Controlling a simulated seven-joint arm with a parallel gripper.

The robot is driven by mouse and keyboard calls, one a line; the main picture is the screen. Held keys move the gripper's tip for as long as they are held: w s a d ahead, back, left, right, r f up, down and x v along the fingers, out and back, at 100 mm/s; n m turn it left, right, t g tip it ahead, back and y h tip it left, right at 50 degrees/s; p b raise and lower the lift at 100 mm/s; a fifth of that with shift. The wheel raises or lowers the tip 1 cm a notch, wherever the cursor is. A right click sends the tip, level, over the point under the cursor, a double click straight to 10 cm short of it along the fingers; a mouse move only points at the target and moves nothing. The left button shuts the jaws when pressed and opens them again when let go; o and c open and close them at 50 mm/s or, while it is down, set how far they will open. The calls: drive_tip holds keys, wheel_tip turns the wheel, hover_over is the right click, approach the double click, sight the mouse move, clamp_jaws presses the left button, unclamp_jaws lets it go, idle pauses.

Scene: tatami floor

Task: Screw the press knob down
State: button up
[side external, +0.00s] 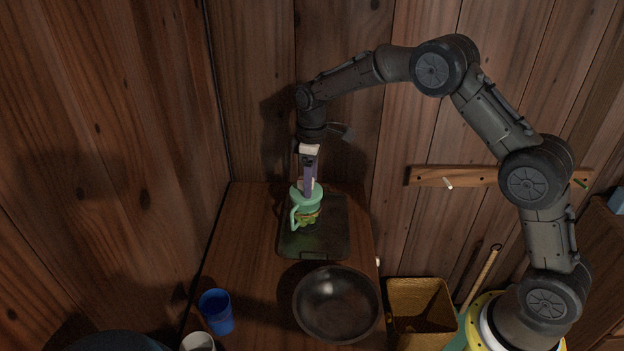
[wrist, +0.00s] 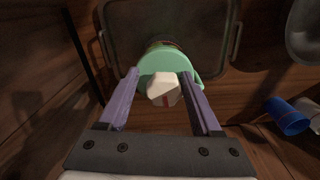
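A green press pot (side external: 306,207) with a handle on its left stands upright on a dark tray (side external: 328,238). In the wrist view its green lid (wrist: 165,58) lies just beyond my fingertips. The pale press knob (wrist: 162,90), with a reddish mark, stands out from the lid towards the wrist camera. My gripper (wrist: 158,76) points down over the pot. Its purple fingers are apart, one on each side of the knob. A gap shows at the left finger; the right finger is close to the knob, and I cannot tell whether it touches. In the side view the fingers hide most of the knob.
A dark bowl (side external: 337,305) stands in front of the tray. A blue cup (side external: 216,311) and a pale cup (side external: 197,342) are at the front left. A yellowish bin (side external: 420,308) stands to the right. Wooden walls rise behind and to the left.

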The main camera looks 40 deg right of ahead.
drive_tip(key=shift+s+a+f+g, duration=0.25)
drive_tip(key=shift+s+f, duration=0.2)
drive_tip(key=shift+f, duration=0.3)
drive_tip(key=shift+w+d+r, duration=0.1)
drive_tip(key=shift+r, duration=2.3)
drive_tip(key=shift+w+d+r, duration=0.1)
drive_tip(key=shift+r, duration=2.3)
